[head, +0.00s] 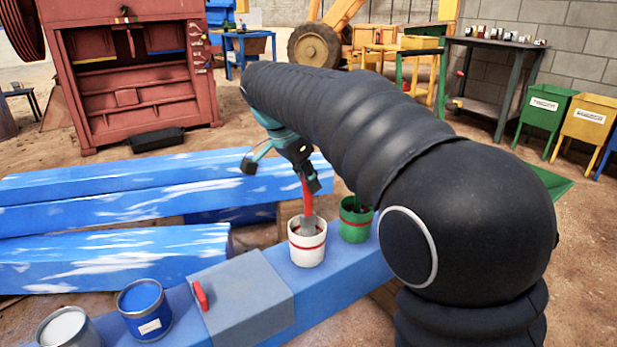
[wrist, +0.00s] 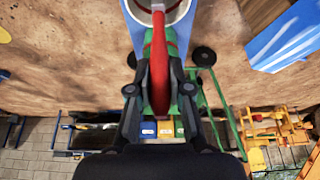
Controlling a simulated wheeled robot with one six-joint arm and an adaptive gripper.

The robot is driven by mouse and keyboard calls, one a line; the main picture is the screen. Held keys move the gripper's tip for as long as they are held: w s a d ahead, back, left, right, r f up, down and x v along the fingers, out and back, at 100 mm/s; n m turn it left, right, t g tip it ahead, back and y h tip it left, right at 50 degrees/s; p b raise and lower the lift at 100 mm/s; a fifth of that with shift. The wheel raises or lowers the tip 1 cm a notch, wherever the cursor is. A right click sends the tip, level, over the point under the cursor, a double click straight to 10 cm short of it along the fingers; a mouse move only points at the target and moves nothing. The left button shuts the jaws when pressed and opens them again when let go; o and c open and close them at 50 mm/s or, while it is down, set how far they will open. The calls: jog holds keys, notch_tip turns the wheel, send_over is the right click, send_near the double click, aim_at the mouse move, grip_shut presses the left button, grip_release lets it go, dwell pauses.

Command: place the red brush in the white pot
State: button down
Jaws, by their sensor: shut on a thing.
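The red brush (head: 307,200) hangs upright from my gripper (head: 307,180), handle up. Its pale lower end is at the mouth of the white pot (head: 307,247), and seems to be inside the rim. The white pot has a red band and stands on a blue beam. In the wrist view my gripper (wrist: 160,92) is shut on the red handle (wrist: 159,65), with a finger on each side. The white pot's rim (wrist: 178,14) shows at the top of the wrist view, beyond the brush. The brush tip is hidden there.
A green pot (head: 355,222) stands just right of the white pot, partly behind my arm. A grey block (head: 245,300) with a red handle lies left on the blue beam (head: 335,290). A blue can (head: 144,310) and a white can (head: 66,330) stand further left.

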aim_at(313, 203)
jog(key=shift+f+b, duration=1.3)
jog(key=shift+f, duration=0.55)
jog(key=c, duration=1)
grip_release()
jog(key=shift+s+a, duration=0.6)
jog(key=shift+a, duration=0.2)
jog(key=shift+s+a, duration=0.55)
jog(key=shift+a, duration=0.25)
